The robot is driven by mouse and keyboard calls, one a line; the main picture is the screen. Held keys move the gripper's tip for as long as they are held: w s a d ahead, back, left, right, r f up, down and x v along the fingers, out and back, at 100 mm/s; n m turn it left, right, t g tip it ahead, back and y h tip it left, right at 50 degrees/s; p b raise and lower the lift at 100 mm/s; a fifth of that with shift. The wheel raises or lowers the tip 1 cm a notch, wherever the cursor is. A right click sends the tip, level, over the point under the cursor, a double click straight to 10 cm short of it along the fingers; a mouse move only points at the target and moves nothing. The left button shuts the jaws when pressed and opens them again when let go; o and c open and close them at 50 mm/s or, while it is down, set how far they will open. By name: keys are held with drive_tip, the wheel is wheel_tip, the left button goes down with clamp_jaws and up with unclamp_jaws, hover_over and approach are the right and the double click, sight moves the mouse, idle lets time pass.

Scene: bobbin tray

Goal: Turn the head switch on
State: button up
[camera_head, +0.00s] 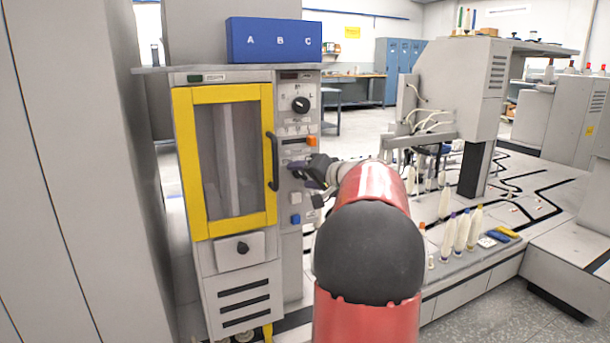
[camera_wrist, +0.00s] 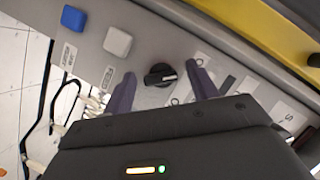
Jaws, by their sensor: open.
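A small black rotary switch (camera_wrist: 160,75) with a pale pointer mark sits on the grey control panel in the wrist view. My gripper (camera_wrist: 160,70) is open, with one dark finger on each side of this switch. I cannot tell whether the fingers touch it. In the head view my gripper (camera_head: 312,172) is at the middle of the panel, right of the yellow-framed door, and it hides the small switch. A larger black rotary knob (camera_head: 301,104) sits higher on the panel. Which one is labelled as the head switch cannot be read.
A blue button (camera_wrist: 73,18) and a white button (camera_wrist: 117,42) are near the switch. An orange button (camera_head: 312,141) is above my gripper. The yellow-framed door (camera_head: 187,150) has a protruding dark handle (camera_head: 272,162) close to the gripper. Bobbins (camera_head: 462,230) stand to the right.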

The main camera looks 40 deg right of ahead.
drive_tip(key=c, duration=1)
drive_tip(key=shift+f+b, duration=0.15)
drive_tip(key=shift+b, duration=0.3)
drive_tip(key=shift+f+m+t+y+b, duration=0.15)
drive_tip(key=shift+m+t+y+b, duration=0.25)
drive_tip(key=shift+m+b, duration=0.65)
drive_tip(key=m+t+y+b, duration=0.1)
drive_tip(key=m+b, duration=0.2)
drive_tip(key=b, duration=0.1)
drive_tip(key=shift+m, duration=0.25)
drive_tip(key=m+t+b, duration=0.2)
drive_tip(key=m+b, duration=0.1)
drive_tip(key=m, duration=0.1)
drive_tip(key=shift+f, duration=0.1)
drive_tip(key=shift+m+t+h+b, duration=0.4)
drive_tip(key=shift+m+b, duration=0.4)
drive_tip(key=shift+m, duration=0.55)
drive_tip(key=shift+m+t+h+b, duration=0.3)
drive_tip(key=shift+m+t+b, duration=0.35)
drive_tip(key=shift+m, duration=0.7)
